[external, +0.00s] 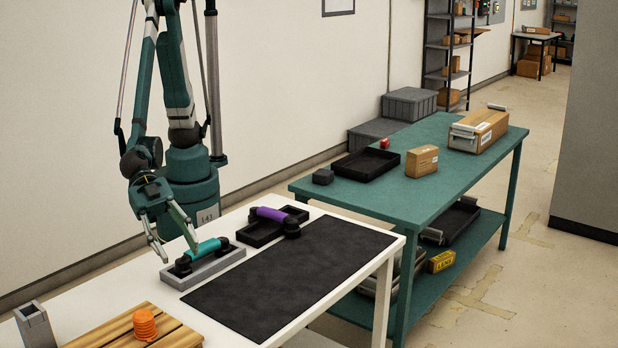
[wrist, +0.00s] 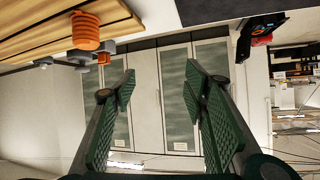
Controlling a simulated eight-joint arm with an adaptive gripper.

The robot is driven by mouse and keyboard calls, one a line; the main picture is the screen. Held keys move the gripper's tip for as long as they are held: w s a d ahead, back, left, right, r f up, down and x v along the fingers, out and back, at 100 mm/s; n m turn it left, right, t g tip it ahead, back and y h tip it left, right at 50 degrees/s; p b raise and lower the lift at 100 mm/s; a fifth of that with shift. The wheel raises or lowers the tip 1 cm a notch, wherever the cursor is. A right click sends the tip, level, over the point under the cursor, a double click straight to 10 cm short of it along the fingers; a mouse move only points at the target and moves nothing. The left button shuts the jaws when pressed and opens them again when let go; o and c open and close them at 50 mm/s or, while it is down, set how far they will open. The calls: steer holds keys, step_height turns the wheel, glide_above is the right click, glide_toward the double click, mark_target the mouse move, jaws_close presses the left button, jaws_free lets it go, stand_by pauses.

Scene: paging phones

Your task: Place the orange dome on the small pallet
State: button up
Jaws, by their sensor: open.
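The orange dome (external: 145,325) is a ribbed, rounded piece standing upright on the small pallet (external: 180,337) of wooden slats, at the front of the white table. The dome (wrist: 86,31) and the pallet (wrist: 40,38) also show at the upper left of the wrist view. My gripper (external: 180,254) is beside the teal handset on its grey cradle, well behind the dome. In the wrist view its two fingers (wrist: 160,85) are spread apart with nothing between them.
The teal handset (external: 208,248) lies across a grey cradle (external: 200,268). A dark mat (external: 290,275) covers the table's right side. A grey upright holder (external: 34,325) stands left of the pallet. A green table (external: 390,190) is behind.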

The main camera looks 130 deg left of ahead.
steer(key=s+a+r+n+g+y, duration=0.1)
steer(key=a+r, duration=0.2)
steer(key=a, duration=0.9)
steer(key=a+r+n+g+y, duration=0.1)
steer(key=a+r, duration=0.2)
steer(key=a, duration=0.9)
steer(key=s+a+r+g+y, duration=0.1)
steer(key=a+r, duration=0.2)
steer(key=a, duration=0.9)
steer(key=s+a+n+g, duration=0.2)
steer(key=s+a, duration=1.9)
steer(key=s, duration=0.1)
steer(key=shift+a+f, duration=0.2)
steer(key=shift+f, duration=0.2)
